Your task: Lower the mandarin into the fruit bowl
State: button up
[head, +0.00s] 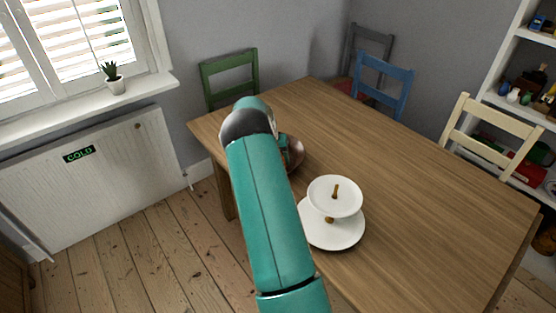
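A reddish-brown bowl (296,154), which looks like the fruit bowl, stands on the wooden table near its left edge. My teal arm covers its left part. A small part of my gripper (283,143) shows past the arm, at the bowl in the picture. The fingertips are hidden, so I cannot tell whether it is open or shut, or its height over the bowl. I see no mandarin; the inside of the bowl and the space between the fingers are mostly hidden.
A white two-tier stand (333,233) stands on the table (440,215) nearer to me, close to my arm. The table's middle and right are clear. Green (229,78), blue (383,86) and cream (498,130) chairs stand around it. A radiator (90,185) is at left.

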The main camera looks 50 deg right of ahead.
jog(key=o, duration=1.1)
jog(key=v, duration=1.4)
